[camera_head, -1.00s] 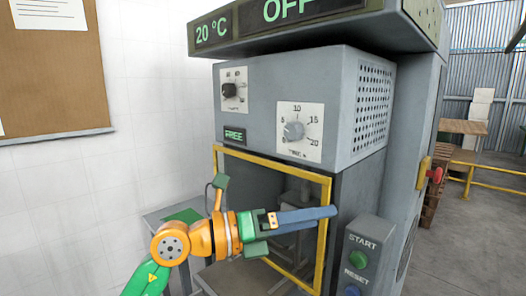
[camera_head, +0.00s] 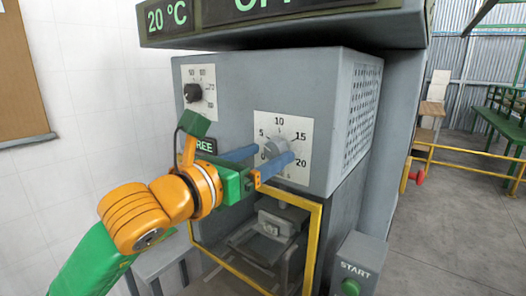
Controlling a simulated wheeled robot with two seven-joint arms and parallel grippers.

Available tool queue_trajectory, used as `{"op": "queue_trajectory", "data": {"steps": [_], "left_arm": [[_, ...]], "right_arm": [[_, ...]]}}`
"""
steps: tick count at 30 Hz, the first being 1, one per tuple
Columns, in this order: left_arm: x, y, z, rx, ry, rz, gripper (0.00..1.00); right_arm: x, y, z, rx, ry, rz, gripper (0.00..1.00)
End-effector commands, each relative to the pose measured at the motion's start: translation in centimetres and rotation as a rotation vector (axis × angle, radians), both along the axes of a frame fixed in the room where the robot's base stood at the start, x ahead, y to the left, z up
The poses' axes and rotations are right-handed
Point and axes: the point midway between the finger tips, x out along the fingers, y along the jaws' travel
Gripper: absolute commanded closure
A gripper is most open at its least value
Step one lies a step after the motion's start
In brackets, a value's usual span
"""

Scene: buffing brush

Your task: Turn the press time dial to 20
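The press time dial (camera_head: 277,146) is a grey round knob on a white scale plate (camera_head: 301,128) marked 5, 10, 15 and 20, on the front of a grey press. My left gripper (camera_head: 275,152) reaches up to it from the lower left. Its two blue fingers stand apart, one tip at the knob's left side and the other over its lower right. I cannot tell whether they touch the knob. The fingers hide part of the knob and the low end of the scale, and I cannot read its pointer. My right gripper is not in view.
A black temperature knob (camera_head: 193,92) sits up and left on the panel. Below are a yellow guard frame (camera_head: 313,246) and a START box with a green button (camera_head: 350,287). A display overhangs above, reading 20 °C (camera_head: 167,16). A red knob (camera_head: 420,177) is at the right.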

Motion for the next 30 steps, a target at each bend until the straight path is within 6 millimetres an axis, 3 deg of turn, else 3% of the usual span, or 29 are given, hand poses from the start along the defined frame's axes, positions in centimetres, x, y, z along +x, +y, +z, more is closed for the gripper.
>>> {"op": "queue_trajectory", "data": {"steps": [1, 8, 17, 30], "left_arm": [[0.0, 0.0, 0.0, 0.0, 0.0, 0.0, 0.37], [0.0, 0.0, 0.0, 0.0, 0.0, -0.002, 1.0], [0.0, 0.0, -0.1, 0.026, -0.022, -0.001, 1.0], [0.0, 0.1, -0.3, 0.29, -0.216, 0.001, 1.0]], "right_arm": [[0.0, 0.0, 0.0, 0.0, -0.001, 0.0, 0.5], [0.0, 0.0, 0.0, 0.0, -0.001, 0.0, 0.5], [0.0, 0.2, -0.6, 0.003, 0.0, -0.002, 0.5], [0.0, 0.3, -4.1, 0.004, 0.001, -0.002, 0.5]]}}
